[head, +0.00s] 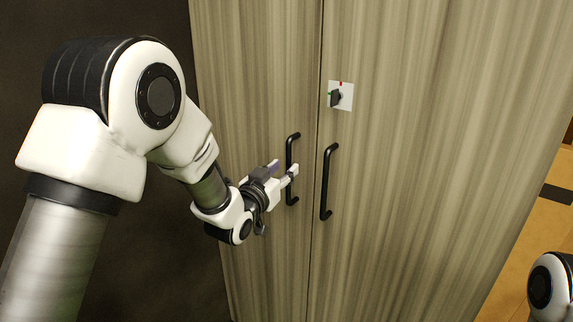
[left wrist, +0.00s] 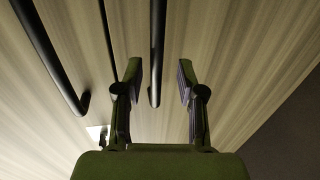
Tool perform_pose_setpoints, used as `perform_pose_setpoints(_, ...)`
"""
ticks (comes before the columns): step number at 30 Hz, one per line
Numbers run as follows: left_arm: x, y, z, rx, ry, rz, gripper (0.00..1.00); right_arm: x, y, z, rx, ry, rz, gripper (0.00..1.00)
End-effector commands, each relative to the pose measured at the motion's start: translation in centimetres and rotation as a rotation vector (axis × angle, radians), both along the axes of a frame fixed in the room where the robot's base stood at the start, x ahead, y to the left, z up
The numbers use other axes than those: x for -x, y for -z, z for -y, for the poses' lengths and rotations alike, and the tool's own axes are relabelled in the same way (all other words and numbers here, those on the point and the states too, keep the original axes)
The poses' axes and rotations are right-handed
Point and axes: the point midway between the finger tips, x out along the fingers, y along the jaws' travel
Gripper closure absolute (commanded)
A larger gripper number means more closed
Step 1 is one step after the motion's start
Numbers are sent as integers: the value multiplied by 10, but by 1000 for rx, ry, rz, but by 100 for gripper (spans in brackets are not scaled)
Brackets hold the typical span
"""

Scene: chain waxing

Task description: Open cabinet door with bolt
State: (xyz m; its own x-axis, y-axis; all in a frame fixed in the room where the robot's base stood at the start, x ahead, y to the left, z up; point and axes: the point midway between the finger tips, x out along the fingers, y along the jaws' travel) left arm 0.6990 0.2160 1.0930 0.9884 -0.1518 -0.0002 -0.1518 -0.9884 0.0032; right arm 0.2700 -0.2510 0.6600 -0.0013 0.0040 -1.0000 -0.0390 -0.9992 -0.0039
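The cabinet has a left door (head: 255,60) and a right door (head: 430,130) of streaked grey-brown wood, both flush at a narrow dark seam. A black bolt knob (head: 336,98) sits on a white plate on the right door, with a red mark above and a green mark at its left. The left door has a black bar handle (head: 291,150); the right door has another (head: 326,180). My left gripper (head: 285,172) is open at the left handle. In the left wrist view, that handle (left wrist: 157,50) shows between the fingers (left wrist: 160,82); contact is unclear. My right gripper is out of view.
The right door's handle (left wrist: 55,65) and the white plate (left wrist: 97,133) are close beside the left gripper in the wrist view. A dark wall (head: 225,25) lies left of the cabinet. Tan floor (head: 530,210) shows at the right.

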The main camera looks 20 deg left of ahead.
Motion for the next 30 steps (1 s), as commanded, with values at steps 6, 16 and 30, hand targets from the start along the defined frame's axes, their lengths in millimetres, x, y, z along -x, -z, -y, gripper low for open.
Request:
perform_pose_setpoints(6,-27,0,4,0,0,0,61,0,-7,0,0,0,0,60)
perform_pose_setpoints(16,-28,1,4,0,0,-1,97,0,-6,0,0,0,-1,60)
perform_pose_setpoints(30,-25,0,2,2,26,0,100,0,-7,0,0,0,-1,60)
